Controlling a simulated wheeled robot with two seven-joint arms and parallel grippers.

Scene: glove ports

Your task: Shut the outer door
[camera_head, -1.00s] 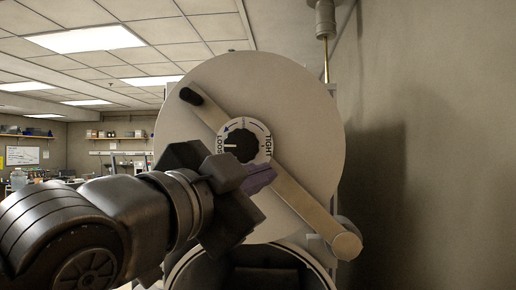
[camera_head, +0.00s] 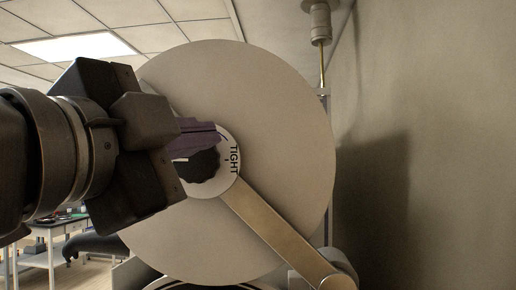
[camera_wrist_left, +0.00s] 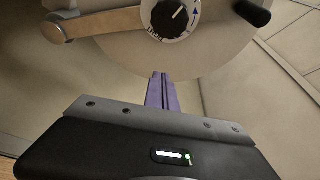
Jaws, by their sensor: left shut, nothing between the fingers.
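The outer door is a large pale round disc (camera_head: 285,120) that fills the middle of the head view. It carries a metal bar (camera_head: 270,228) and a black knob (camera_head: 196,166) on a white dial marked TIGHT. In the wrist view the door (camera_wrist_left: 215,50) shows with the knob (camera_wrist_left: 176,17) and the bar's dark handle (camera_wrist_left: 253,12). Part of the port ring (camera_head: 190,286) shows below the door. My left gripper (camera_head: 205,138) is shut and empty, its purple fingers in front of the door by the knob. Contact cannot be told. My right gripper is out of view.
A plain wall (camera_head: 430,150) stands close on the right. A metal post (camera_head: 320,30) hangs from above at the upper right. A bench (camera_head: 45,245) and a dark seat (camera_head: 100,247) are in the background at lower left.

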